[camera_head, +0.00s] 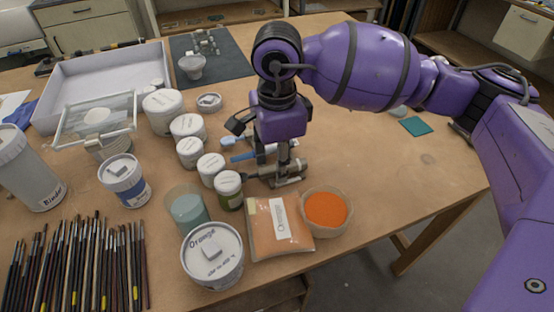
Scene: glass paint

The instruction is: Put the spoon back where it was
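My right gripper (280,160) reaches down over the middle of the table, behind the bowl of orange powder (326,209) and the orange packet (279,227). Its fingers overlap a metallic, rod-like tool (285,174), and I cannot tell whether they hold anything. A blue-handled tool (243,157) lies just left of the fingers, partly hidden by them; I cannot tell whether it is the spoon. A light blue piece (231,141) lies behind it. No spoon shows clearly. My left gripper is not in view.
White-lidded jars (188,127) crowd the left of the gripper. A white tray (100,85) lies at back left. The table's right part is mostly clear.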

